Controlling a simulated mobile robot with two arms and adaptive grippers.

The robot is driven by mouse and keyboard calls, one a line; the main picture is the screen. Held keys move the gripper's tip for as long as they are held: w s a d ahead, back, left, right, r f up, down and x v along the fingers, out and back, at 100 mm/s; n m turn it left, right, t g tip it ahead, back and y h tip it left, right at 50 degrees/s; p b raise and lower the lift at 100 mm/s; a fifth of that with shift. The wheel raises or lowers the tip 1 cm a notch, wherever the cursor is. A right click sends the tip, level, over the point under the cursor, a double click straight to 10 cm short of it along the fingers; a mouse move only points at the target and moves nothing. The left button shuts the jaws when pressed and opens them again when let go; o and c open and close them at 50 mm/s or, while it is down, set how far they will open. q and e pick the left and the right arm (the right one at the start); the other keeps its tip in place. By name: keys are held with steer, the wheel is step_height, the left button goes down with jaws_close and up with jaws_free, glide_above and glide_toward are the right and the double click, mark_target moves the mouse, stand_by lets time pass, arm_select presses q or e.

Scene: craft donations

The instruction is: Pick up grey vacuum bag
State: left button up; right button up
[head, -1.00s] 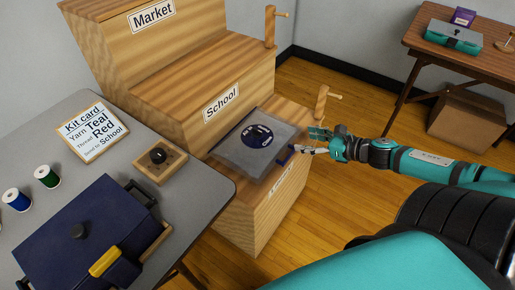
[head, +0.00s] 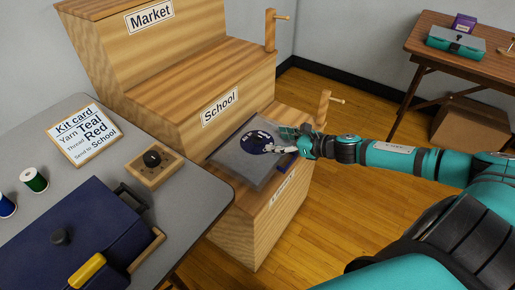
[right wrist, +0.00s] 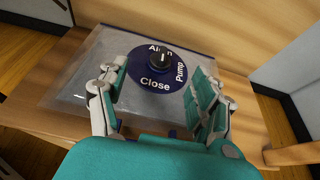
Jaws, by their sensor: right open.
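The grey vacuum bag (head: 237,166) lies flat on the lowest wooden step in the head view. It has a round dark blue label with a black knob at its centre, and the right wrist view shows the bag (right wrist: 92,68) with the words "Close" and "Pump" on the label (right wrist: 148,83). My right gripper (head: 282,143) is over the bag's right part. In the right wrist view its fingers (right wrist: 158,98) are apart, one on each side of the label, with nothing held between them. Whether they touch the bag cannot be told. My left gripper is not in view.
The stepped wooden stand (head: 190,75) carries "Market" and "School" signs. Wooden pegs (head: 322,108) stick up at its right side. A grey table (head: 190,205) at left holds a dark blue case (head: 70,240), a kit card (head: 84,130), spools and a wooden knob block (head: 153,168).

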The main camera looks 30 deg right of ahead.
mark_target(261, 137)
steer(key=shift+x, duration=3.8)
steer(key=shift+d, duration=0.15)
steer(key=shift+c, duration=0.3)
jaws_close()
